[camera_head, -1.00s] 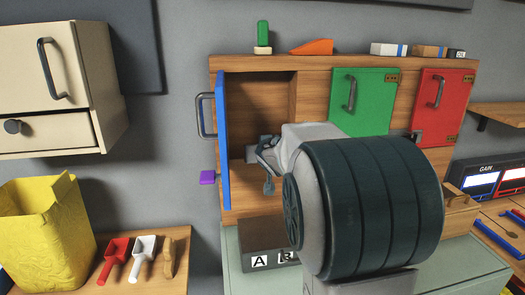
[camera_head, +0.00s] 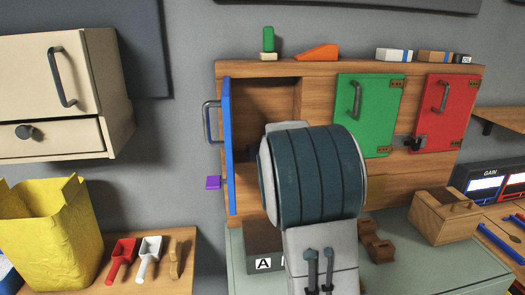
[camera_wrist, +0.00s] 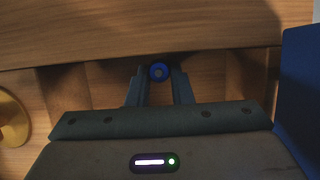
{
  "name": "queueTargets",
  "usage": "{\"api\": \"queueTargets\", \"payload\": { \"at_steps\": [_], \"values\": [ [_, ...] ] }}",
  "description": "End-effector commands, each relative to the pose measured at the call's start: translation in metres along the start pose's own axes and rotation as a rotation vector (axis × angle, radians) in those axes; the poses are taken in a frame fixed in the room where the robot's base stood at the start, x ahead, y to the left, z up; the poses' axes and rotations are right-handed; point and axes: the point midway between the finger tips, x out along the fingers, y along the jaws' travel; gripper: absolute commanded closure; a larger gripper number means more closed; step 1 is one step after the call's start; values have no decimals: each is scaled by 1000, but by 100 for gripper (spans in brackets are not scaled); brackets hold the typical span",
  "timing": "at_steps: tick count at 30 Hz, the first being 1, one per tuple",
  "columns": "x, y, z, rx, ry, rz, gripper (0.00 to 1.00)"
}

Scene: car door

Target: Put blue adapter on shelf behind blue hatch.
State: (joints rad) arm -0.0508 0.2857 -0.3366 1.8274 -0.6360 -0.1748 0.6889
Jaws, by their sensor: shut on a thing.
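The blue adapter (camera_wrist: 159,71) is a small round ring with a dark centre, held between the fingertips of my gripper (camera_wrist: 159,77) in the wrist view. The fingers are shut on it, with wooden surfaces behind. The blue hatch (camera_head: 227,145) stands wide open on the left of the wooden cabinet in the head view; it also shows at the right edge of the wrist view (camera_wrist: 300,85). The compartment (camera_head: 262,105) behind it is partly visible. My arm hides its lower right part, my gripper and the adapter in the head view.
The green hatch (camera_head: 364,115) and red hatch (camera_head: 447,113) are shut. A green block (camera_head: 268,40) and orange wedge (camera_head: 317,52) are among several things on the cabinet top. A wooden box (camera_head: 443,218) stands at right. A gold disc (camera_wrist: 10,118) is at left in the wrist view.

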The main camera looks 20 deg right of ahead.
Motion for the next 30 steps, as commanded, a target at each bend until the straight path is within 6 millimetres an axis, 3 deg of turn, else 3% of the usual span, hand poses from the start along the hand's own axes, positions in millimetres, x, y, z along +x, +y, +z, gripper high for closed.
{"api": "queueTargets", "payload": {
  "at_steps": [22, 23, 25, 30],
  "values": [
    [3, 0, 7, 0, 0, -1, 100],
    [2, 0, 6, 0, 0, -1, 72],
    [2, 0, 6, 0, 0, -1, 55],
    [2, 0, 6, 0, 0, -1, 55]
  ]
}}
